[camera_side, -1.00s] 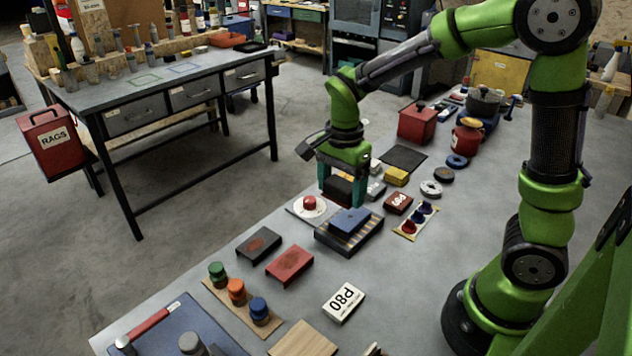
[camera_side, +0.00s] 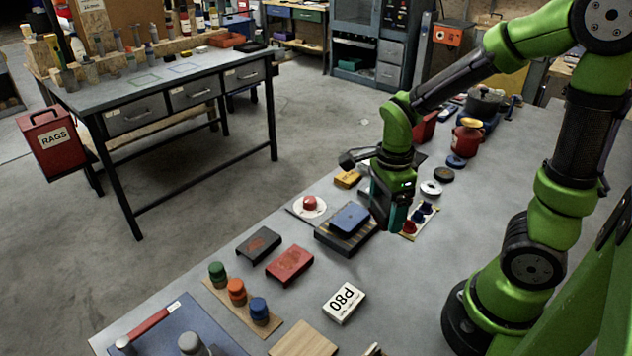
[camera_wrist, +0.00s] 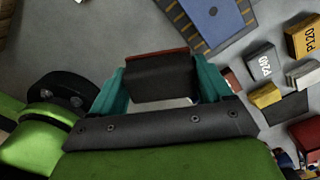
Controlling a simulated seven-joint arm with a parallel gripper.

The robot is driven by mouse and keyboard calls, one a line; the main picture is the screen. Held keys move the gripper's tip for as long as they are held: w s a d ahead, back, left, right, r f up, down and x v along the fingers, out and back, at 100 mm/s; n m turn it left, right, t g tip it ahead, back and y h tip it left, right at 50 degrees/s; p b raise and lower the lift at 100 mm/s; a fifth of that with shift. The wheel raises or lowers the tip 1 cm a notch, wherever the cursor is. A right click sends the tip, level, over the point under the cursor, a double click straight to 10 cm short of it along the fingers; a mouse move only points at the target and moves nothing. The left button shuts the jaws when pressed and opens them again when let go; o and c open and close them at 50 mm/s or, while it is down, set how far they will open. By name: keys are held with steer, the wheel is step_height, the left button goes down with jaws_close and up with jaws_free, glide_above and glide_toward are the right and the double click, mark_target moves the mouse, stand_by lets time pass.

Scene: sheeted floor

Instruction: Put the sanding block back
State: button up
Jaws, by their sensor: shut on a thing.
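My gripper (camera_side: 385,212) is over the bench in the side view, just right of a dark striped tray (camera_side: 333,240) with a blue slab (camera_side: 350,218) on it. In the wrist view its teal fingers (camera_wrist: 162,88) are shut on a dark block (camera_wrist: 160,80) with a red edge, which I take to be the sanding block. The arm mostly hides this block in the side view. The striped tray (camera_wrist: 180,18) and blue slab (camera_wrist: 213,14) also show at the top of the wrist view, apart from the held block.
Dark and red channel-shaped pieces (camera_side: 290,264) lie nearer the front. A P80 box (camera_side: 344,302) and coloured knobs (camera_side: 236,290) are nearby. P120 (camera_wrist: 304,36) and P240 (camera_wrist: 262,62) boxes are at right in the wrist view. A red-topped white disc (camera_side: 309,206) is left of the tray.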

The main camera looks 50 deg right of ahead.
mark_target(386, 252)
steer(key=shift+s+d+f+m, duration=0.15)
steer(key=shift+s+f+m, duration=0.5)
steer(key=shift+s+m, duration=0.35)
steer(key=shift+w+f+m, duration=0.15)
steer(key=shift+f+m, duration=0.1)
steer(key=shift+m, duration=0.05)
steer(key=shift+w+f, duration=0.1)
steer(key=shift+f, duration=3.65)
steer(key=shift+f, duration=0.15)
steer(key=o, duration=0.9)
